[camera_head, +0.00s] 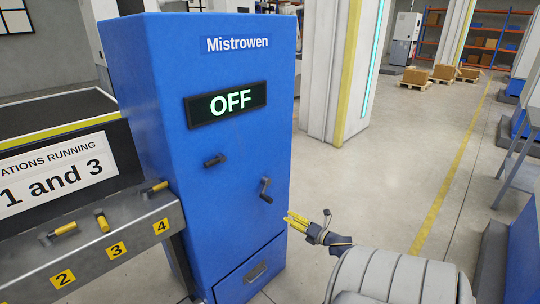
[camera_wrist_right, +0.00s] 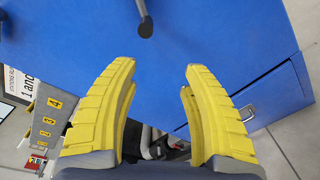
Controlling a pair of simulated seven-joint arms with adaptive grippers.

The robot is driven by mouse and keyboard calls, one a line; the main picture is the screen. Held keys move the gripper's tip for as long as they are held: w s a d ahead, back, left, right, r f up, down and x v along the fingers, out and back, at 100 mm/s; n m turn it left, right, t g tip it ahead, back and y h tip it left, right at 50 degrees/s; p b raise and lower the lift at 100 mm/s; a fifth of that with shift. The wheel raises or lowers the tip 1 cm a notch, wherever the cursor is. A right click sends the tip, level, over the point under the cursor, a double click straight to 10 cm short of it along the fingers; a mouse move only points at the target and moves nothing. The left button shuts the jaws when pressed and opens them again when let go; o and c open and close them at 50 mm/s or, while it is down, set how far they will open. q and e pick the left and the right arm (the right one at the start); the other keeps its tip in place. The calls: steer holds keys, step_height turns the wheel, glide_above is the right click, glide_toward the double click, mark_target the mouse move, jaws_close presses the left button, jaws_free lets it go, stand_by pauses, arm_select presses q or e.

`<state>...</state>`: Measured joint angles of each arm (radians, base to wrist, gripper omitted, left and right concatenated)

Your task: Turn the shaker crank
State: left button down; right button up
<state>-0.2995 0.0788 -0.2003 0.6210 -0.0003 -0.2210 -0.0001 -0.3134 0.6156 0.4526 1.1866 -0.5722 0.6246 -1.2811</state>
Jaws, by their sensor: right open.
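The tall blue Mistrowen cabinet (camera_head: 230,130) stands in the centre of the head view. Its display (camera_head: 226,104) reads OFF. A dark crank (camera_head: 266,191) sits on the right part of its front, its arm slanting. A dark handle (camera_head: 215,160) sits to the left and higher. My right gripper (camera_head: 289,219), with yellow fingers, is just below and right of the crank, apart from it. In the right wrist view the fingers are spread and empty, and a dark handle-like part (camera_wrist_right: 145,25) shows beyond them at the top. My left gripper is not in view.
A drawer (camera_head: 250,272) is at the cabinet's bottom. At left, a grey panel (camera_head: 85,255) carries yellow-handled levers numbered 2, 3 and 4, below a sign (camera_head: 55,175) reading "1 and 3". Open floor lies to the right, with pallets of boxes (camera_head: 443,72) far back.

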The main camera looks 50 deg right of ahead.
mark_target(271, 202)
steer(key=w+m, duration=0.5)
steer(key=m, duration=0.3)
steer(key=w+d+r+m, duration=0.1)
steer(key=w+m, duration=0.4)
steer(key=m, duration=0.3)
steer(key=w+d+r+m, duration=0.1)
steer(key=w+m, duration=0.4)
steer(key=m, duration=0.4)
steer(key=shift+d+r+t, duration=0.15)
steer(key=shift+r+t, duration=0.1)
steer(key=shift+t, duration=0.15)
stand_by(0.4)
jaws_close()
stand_by(0.3)
